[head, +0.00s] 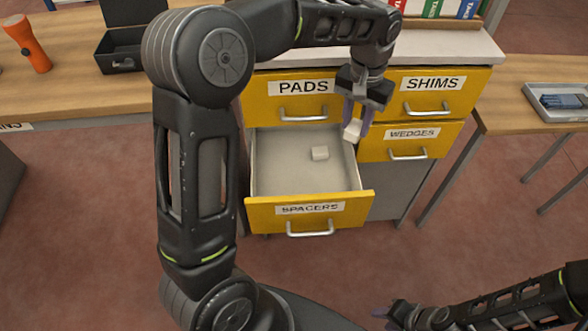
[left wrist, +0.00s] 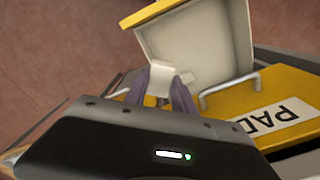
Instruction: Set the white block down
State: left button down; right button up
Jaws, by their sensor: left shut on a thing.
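My left gripper (head: 358,120) is shut on a white block (head: 352,130) and holds it over the right side of the open SPACERS drawer (head: 260,185). The held white block also shows between the fingers in the left wrist view (left wrist: 160,82). A second white block (head: 320,153) lies on the drawer floor, left of and below the held one in the head view. My right gripper (head: 385,313) is at the bottom of the head view, low and away from the cabinet. Its fingers are too small and dark to tell whether they are open.
The yellow-fronted cabinet has shut drawers labelled PADS (head: 300,100), SHIMS (head: 445,90) and WEDGES (head: 425,138). A wooden bench at left carries an orange flashlight (head: 28,45) and an open dark case (head: 122,50). A grey tray (head: 570,115) sits on the right table.

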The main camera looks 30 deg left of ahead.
pick_arm(q)
jog(key=s+a+f+m+b, duration=0.7)
jog(key=s+a+m+b, duration=0.2)
jog(key=a, duration=0.3)
jog(key=shift+s+a+m+b, duration=0.15)
jog(key=shift+s+m+b, duration=0.15)
jog(key=shift+s+m, duration=0.35)
jog(key=shift+w+f, duration=0.1)
jog(key=shift+w, duration=0.05)
notch_tip(320, 180, down, 14)
jog(key=shift+f+b, duration=0.1)
jog(key=shift+b, duration=1)
jog(key=shift+f+b, duration=0.35)
jog(key=shift+f, duration=1.5)
